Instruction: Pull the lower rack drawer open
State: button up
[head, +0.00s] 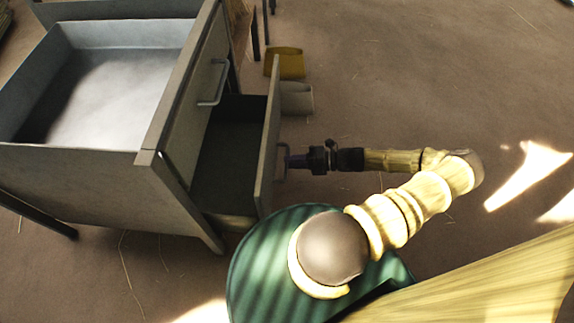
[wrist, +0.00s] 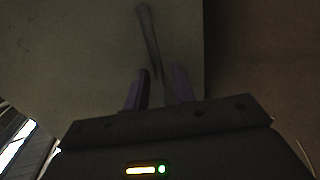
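The lower rack drawer (head: 265,150) stands pulled out from the grey rack, its dark inside (head: 232,150) showing. Its front panel also fills much of the wrist view (wrist: 70,60). The drawer handle (wrist: 149,35) is a thin bar on that panel, running down to between my fingers. My gripper (head: 289,161) is at the outer face of the drawer front, by the handle. In the wrist view my gripper (wrist: 160,88) has its two purple fingers apart, with a gap beside the bar. Firm contact with the handle is not visible.
The rack (head: 80,170) has an open grey tray on top (head: 110,85) and an upper drawer with a handle (head: 214,85), shut. A yellow container (head: 286,63) and a pale container (head: 297,98) are on the floor behind the lower drawer. Floor to the right is clear.

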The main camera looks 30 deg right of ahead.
jog(key=shift+b+x, duration=0.35)
jog(key=shift+x, duration=0.8)
jog(key=shift+c, duration=0.3)
grip_shut()
jog(key=shift+d, duration=0.1)
